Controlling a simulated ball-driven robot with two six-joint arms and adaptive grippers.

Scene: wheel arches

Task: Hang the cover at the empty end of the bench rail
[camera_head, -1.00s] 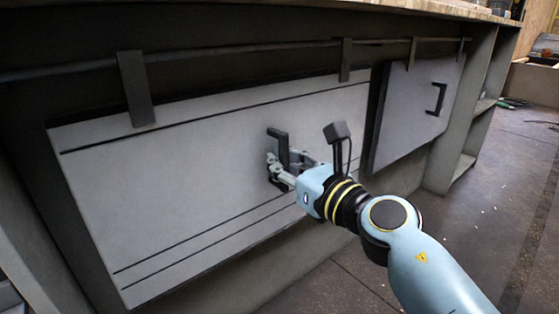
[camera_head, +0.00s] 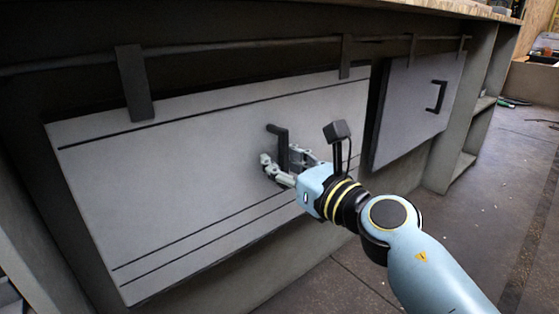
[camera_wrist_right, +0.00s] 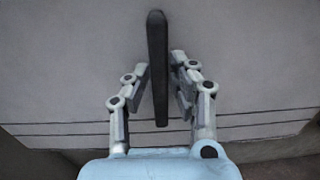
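A large light-grey cover (camera_head: 200,160) with dark lines hangs at the left and middle of the bench rail (camera_head: 220,48). Its left hook (camera_head: 135,85) and right hook (camera_head: 346,58) reach up to the rail, and both appear to be over it. The black bar handle (camera_head: 283,148) stands upright on the cover's face. My right gripper (camera_head: 283,170) is around the handle with its fingers apart. In the right wrist view, the handle (camera_wrist_right: 157,70) is between the fingertips (camera_wrist_right: 160,75), with a small gap on each side. My left gripper is not in view.
A second grey cover (camera_head: 420,105) with a black handle (camera_head: 437,97) hangs on the rail to the right. An open shelf upright (camera_head: 482,110) stands beyond it. Clear floor (camera_head: 480,215) lies at the right, in front of the bench.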

